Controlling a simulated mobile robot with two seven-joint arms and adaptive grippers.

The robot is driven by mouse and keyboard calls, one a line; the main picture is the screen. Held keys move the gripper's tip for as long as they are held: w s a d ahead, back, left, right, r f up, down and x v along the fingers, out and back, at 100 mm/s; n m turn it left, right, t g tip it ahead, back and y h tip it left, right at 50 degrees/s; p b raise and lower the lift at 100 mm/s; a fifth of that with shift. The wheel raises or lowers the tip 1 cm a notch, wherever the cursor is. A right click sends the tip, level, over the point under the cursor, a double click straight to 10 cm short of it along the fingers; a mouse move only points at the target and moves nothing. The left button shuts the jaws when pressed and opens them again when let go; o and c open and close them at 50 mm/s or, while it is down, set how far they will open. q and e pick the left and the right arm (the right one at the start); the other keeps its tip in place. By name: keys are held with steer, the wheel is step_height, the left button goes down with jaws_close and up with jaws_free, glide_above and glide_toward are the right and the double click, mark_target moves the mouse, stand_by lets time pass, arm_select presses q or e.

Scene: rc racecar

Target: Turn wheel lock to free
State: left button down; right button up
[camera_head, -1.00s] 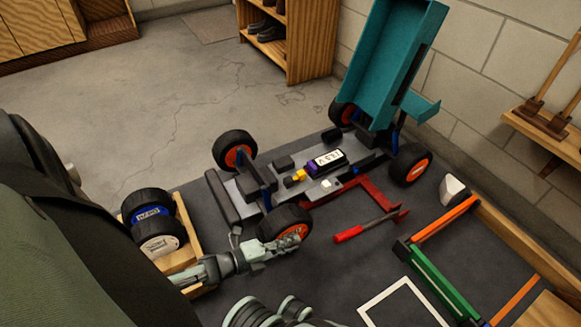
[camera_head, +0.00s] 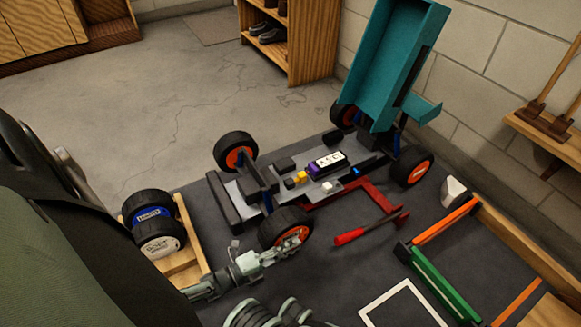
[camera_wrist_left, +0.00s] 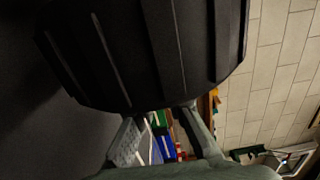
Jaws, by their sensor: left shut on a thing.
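The RC car chassis (camera_head: 230,190) stands on the dark mat with its teal body shell (camera_head: 395,60) raised at the far end. Its near front wheel (camera_head: 278,219) has a black tyre and an orange hub. My left gripper (camera_head: 294,241) is at the outer face of this wheel, its fingers over the hub. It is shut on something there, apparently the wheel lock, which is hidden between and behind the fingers. In the left wrist view the black tyre (camera_wrist_left: 150,50) fills the top, with the fingers (camera_wrist_left: 160,130) below it.
A wooden tray (camera_head: 190,235) with spare wheels (camera_head: 160,245) lies left of my left arm. A red-handled tool (camera_head: 350,237) lies right of the wheel. Orange and green bars (camera_head: 442,283) and a white square outline (camera_head: 372,303) lie nearer right. Bare floor is behind the car.

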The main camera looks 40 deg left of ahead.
arm_select(q)
steer(key=shift+w, duration=0.2)
steer(key=c, duration=1.6)
jaws_free()
steer(key=shift+o, duration=0.2)
steer(key=shift+s, duration=0.2)
steer(key=v, duration=1.1)
steer(key=shift+s, duration=0.35)
steer(key=shift+a+r, duration=0.1)
